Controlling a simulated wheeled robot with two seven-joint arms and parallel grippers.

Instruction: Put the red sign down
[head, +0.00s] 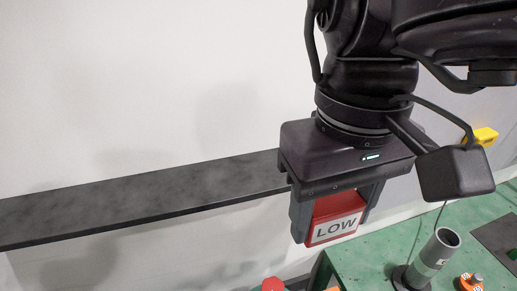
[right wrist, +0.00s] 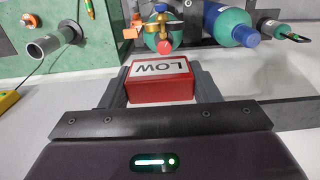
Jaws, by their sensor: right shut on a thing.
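The red sign (head: 334,220) is a red block with a white label reading LOW. My right gripper (head: 329,222) is shut on it, with one finger on each side, and holds it up in front of the pale wall. In the right wrist view the sign (right wrist: 160,84) sits between the two fingers of the right gripper (right wrist: 160,88), its label upside down in the picture. My left gripper does not show in either view.
A dark shelf (head: 140,205) runs along the wall to the left, its visible top bare. A green table (head: 362,262) at lower right carries a grey tube (head: 432,258). In the right wrist view, a green cylinder with a blue cap (right wrist: 228,24) and brass fittings (right wrist: 163,20) lie beyond the sign.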

